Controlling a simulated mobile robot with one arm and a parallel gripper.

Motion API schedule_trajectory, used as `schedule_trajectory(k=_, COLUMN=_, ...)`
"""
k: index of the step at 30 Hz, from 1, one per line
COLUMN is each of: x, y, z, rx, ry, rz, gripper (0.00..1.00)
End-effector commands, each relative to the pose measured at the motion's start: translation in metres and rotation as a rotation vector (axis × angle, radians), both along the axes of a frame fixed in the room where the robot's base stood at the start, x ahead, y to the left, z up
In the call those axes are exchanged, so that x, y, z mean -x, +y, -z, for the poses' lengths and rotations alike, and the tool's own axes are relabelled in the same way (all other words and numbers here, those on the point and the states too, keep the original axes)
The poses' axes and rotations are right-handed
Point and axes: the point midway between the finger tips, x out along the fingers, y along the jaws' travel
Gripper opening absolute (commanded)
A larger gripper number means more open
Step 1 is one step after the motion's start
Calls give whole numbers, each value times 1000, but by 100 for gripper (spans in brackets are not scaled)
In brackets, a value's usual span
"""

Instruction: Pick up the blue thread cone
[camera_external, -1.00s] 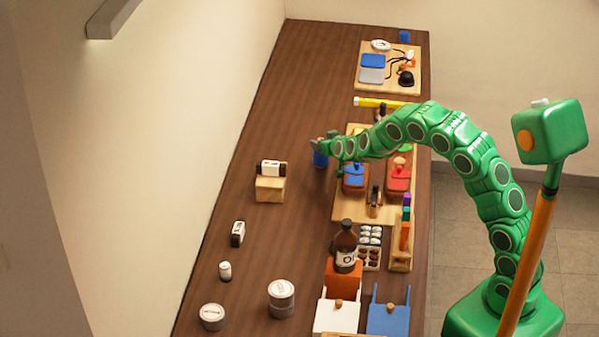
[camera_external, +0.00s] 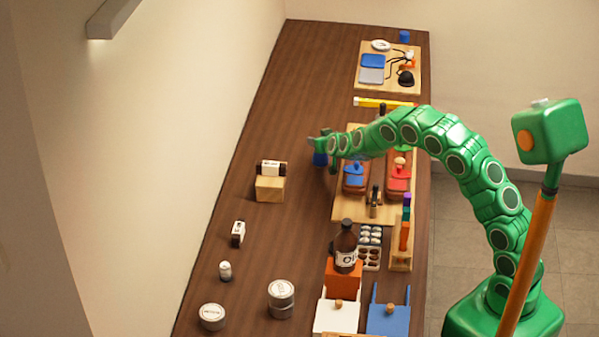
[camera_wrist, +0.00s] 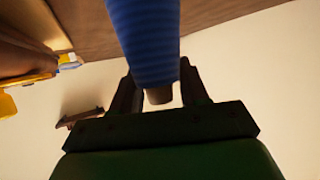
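The blue thread cone (camera_external: 320,159) stands on the table to the left of the two saddles, partly hidden by my gripper (camera_external: 319,143). In the wrist view the ribbed blue cone (camera_wrist: 150,40) fills the upper middle, with its pale core end pointing down in the picture. The dark fingers of my gripper (camera_wrist: 158,82) lie on either side of the cone's core end. The fingers look very close to the cone's sides. I cannot tell whether they touch or grip it.
A brown saddle with a blue top (camera_external: 354,177) and one with a red top (camera_external: 398,178) stand just right of the cone. A wooden block (camera_external: 270,190) is to the lower left. A yellow level (camera_external: 372,103) lies behind. The table left of the cone is clear.

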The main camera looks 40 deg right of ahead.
Motion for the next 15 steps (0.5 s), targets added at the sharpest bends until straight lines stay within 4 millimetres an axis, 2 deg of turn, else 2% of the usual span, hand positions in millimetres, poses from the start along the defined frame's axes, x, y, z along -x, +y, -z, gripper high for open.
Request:
schedule_trajectory(k=1, x=0, y=0, z=0, rx=0, ry=0, rz=0, gripper=26)
schedule_trajectory(k=6, x=0, y=0, z=0, rx=0, ry=1, rz=0, gripper=0)
schedule_trajectory(k=15, x=0, y=0, z=-1, rx=0, ry=1, rz=0, gripper=0)
